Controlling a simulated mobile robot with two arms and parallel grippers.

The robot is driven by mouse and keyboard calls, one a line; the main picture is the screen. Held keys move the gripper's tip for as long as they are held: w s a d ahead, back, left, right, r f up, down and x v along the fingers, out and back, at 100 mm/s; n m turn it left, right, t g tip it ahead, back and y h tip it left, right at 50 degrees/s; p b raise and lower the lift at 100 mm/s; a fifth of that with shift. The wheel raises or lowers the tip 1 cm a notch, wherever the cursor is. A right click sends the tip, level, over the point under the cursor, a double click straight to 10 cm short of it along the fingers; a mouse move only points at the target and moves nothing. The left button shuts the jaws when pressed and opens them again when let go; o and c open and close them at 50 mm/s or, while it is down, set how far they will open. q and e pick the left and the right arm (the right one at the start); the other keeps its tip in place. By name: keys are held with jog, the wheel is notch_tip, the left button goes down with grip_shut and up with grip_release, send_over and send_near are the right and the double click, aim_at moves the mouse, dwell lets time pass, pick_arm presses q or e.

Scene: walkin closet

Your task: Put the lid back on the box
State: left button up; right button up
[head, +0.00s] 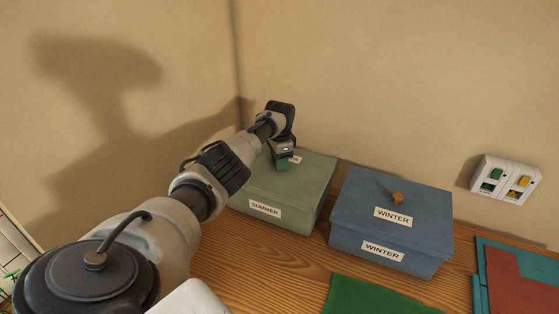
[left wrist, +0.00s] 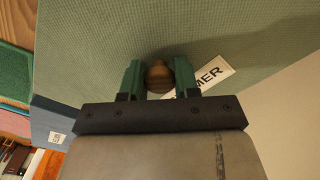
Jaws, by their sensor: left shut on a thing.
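The green box (head: 290,218) with a SUMMER label on its front stands on the wooden shelf near the corner. Its green lid (head: 317,168) lies over the top of the box; I cannot tell whether it is fully seated. My left gripper (head: 282,166) reaches down onto the lid. My right gripper is not in view.
A blue box (head: 375,246) labelled WINTER stands to the right, its blue lid (head: 428,208) with a wooden knob on top. A green mat (head: 375,298) and teal and red flat pieces (head: 522,285) lie in front. A wall panel (head: 506,179) hangs at right.

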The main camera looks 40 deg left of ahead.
pick_arm(q)
jog(key=o, duration=1.1)
notch_tip(320, 180, up, 11)
jog(key=shift+f+b, duration=0.1)
jog(key=shift+b, duration=0.45)
